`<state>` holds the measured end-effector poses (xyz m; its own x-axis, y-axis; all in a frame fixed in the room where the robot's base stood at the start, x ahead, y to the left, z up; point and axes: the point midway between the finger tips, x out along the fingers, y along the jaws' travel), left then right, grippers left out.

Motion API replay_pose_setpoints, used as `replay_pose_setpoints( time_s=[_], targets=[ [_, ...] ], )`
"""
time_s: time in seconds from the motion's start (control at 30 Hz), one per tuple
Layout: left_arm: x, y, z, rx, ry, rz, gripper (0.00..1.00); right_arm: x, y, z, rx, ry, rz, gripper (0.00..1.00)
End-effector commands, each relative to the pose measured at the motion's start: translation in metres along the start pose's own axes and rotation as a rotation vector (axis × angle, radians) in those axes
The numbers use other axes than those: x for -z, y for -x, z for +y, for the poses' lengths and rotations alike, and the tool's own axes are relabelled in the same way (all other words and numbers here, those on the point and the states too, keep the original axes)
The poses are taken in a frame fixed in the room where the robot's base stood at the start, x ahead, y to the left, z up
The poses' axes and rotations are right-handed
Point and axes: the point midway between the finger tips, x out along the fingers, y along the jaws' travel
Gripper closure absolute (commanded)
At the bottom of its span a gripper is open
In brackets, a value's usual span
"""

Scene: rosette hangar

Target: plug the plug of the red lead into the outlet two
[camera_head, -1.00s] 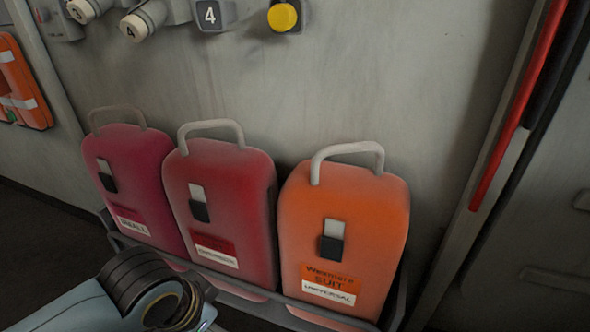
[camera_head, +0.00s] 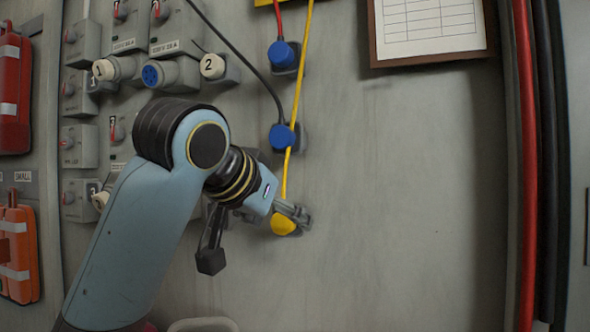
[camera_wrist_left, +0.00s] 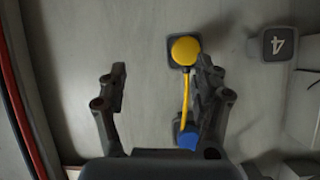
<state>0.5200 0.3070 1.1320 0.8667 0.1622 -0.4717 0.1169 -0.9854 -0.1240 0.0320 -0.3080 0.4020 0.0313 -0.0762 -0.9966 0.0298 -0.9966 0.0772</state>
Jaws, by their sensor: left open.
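The red lead (camera_head: 280,18) runs down from the top edge to a blue plug (camera_head: 284,52) on a grey wall holder. A blue-faced outlet (camera_head: 164,74) stands between round white pieces marked 1 (camera_head: 104,69) and 2 (camera_head: 212,66); I cannot tell for sure which number it carries. My left gripper (camera_head: 256,238) is open and empty, below the red lead's plug. One finger is close to the yellow plug (camera_head: 283,225). In the left wrist view, the yellow plug (camera_wrist_left: 184,50) shows between the open fingers of the gripper (camera_wrist_left: 160,78), nearer one; contact is unclear. My right gripper is out of view.
A black lead (camera_head: 236,56) ends in another blue plug (camera_head: 281,138). The yellow lead (camera_head: 297,105) passes close by it. My left arm hides some lower outlets. A framed sheet (camera_head: 431,25) hangs at upper right, with bare wall below. Red and black pipes stand at far right.

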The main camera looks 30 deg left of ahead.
Motion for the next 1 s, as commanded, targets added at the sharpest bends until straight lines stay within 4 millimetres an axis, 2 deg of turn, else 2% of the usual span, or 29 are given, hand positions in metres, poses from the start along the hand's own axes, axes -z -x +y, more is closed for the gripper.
replay_pose_setpoints(
  time_s=[0.03,0.17,0.3,0.5,0.6,0.7,1.0],
  targets=[
    [0.027,0.006,-0.005,0.009,0.011,0.049,0.33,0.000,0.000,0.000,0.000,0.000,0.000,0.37],
    [0.086,0.026,-0.019,0.032,0.039,0.157,0.33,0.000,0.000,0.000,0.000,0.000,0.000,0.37],
    [0.146,0.054,-0.034,0.053,0.073,0.271,0.33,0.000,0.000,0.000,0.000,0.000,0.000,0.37],
    [0.211,0.098,-0.054,0.076,0.116,0.403,0.33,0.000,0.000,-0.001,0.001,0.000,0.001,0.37],
    [0.230,0.115,-0.061,0.083,0.132,0.446,0.33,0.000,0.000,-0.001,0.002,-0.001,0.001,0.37],
    [0.242,0.126,-0.066,0.087,0.142,0.472,0.33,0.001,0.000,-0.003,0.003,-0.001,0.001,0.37],
    [0.247,0.131,-0.067,0.088,0.146,0.485,0.33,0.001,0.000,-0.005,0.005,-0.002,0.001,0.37]
  ],
)
